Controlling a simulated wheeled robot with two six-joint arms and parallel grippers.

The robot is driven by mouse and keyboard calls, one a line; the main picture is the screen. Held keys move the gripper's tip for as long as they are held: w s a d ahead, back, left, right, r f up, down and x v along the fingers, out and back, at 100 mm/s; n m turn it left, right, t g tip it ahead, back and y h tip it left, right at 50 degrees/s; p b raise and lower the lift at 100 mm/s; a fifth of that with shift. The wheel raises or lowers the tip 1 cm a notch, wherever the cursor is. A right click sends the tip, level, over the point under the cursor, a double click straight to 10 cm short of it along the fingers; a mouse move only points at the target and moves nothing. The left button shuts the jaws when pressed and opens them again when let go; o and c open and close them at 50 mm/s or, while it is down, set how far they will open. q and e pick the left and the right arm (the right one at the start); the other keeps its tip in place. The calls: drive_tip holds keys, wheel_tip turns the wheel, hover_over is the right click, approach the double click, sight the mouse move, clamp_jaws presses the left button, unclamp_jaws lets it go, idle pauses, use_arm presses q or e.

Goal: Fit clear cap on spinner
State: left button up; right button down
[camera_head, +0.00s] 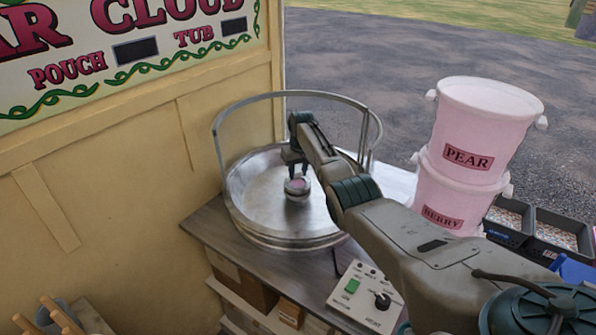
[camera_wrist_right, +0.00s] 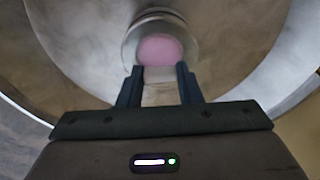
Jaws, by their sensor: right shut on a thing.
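The spinner (camera_head: 297,191) is a small metal head in the middle of a wide metal bowl (camera_head: 250,197). Pink shows in its round top, and it shows in the right wrist view as a pink disc in a pale ring (camera_wrist_right: 160,50). My right gripper (camera_head: 297,176) is over the bowl, fingers pointing down at the spinner. In the right wrist view its fingers (camera_wrist_right: 160,84) are shut on a pale, see-through piece at the spinner's near side, likely the clear cap. I cannot tell whether the cap is seated. My left gripper is not in view.
A clear guard with a metal rim (camera_head: 290,95) rises around the bowl. A control box (camera_head: 366,296) stands at the counter's front. Pink tubs labelled PEAR (camera_head: 485,120) and BERRY (camera_head: 455,200) are stacked at the right, near dark trays (camera_head: 558,228).

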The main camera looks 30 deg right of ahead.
sight(298, 173)
drive_tip(key=shift+c, duration=1.9)
unclamp_jaws()
wheel_tip(298, 173, up, 6)
drive_tip(key=p, duration=0.6)
drive_tip(key=shift+f, duration=0.1)
